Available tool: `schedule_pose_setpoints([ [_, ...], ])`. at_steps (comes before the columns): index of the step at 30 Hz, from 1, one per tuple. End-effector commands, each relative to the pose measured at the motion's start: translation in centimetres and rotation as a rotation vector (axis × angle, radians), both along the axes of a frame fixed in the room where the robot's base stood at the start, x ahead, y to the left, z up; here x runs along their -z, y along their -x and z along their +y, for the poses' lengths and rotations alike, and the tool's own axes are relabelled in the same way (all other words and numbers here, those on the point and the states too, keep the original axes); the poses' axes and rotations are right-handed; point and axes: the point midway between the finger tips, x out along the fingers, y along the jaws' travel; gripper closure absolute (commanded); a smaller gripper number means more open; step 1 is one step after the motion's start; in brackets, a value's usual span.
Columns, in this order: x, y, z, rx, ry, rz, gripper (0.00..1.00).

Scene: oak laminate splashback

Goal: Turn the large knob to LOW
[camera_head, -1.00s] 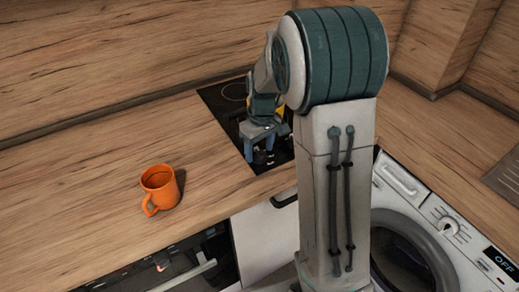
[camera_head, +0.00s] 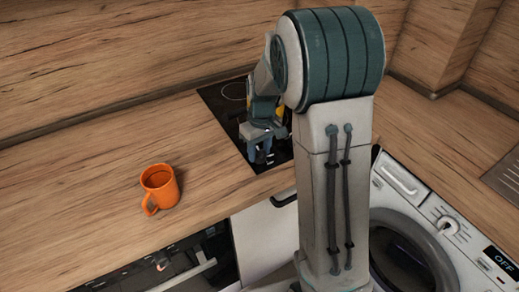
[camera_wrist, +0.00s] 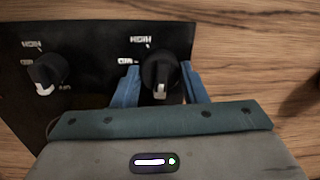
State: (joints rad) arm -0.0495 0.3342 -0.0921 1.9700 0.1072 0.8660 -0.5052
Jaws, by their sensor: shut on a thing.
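A black knob (camera_wrist: 158,72) stands on the dark hob panel (camera_wrist: 95,85) in the wrist view. My gripper (camera_wrist: 161,84) has its blue fingers on either side of it and is shut on it. A white mark shows on the knob's lower side. A HIGH label is above the knob and a small, hard-to-read label is at its left. Any label at its right is hidden by a finger. A second black knob (camera_wrist: 46,70) stands to the left, its white mark also low. In the head view my gripper (camera_head: 261,155) is over the hob's front edge, and the knobs are largely hidden.
An orange mug (camera_head: 160,187) stands on the wooden counter (camera_head: 110,165) left of the hob (camera_head: 222,97). A washing machine (camera_head: 430,232) whose display reads OFF is at lower right. Wooden walls rise behind the counter. The counter around the mug is clear.

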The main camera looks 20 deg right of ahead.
Motion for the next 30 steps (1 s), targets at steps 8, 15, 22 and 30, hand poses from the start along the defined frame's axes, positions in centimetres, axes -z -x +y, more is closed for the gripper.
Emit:
schedule_pose_setpoints([
  [8, -0.05, -0.01, 0.01, 0.194, -0.001, -0.002, 0.84],
  [15, -0.08, 0.01, -0.01, 0.412, 0.000, -0.003, 0.84],
  [22, -0.11, 0.02, 0.03, 0.595, -0.001, -0.003, 0.84],
  [30, -0.13, 0.05, 0.00, 0.743, -0.001, -0.003, 0.84],
])
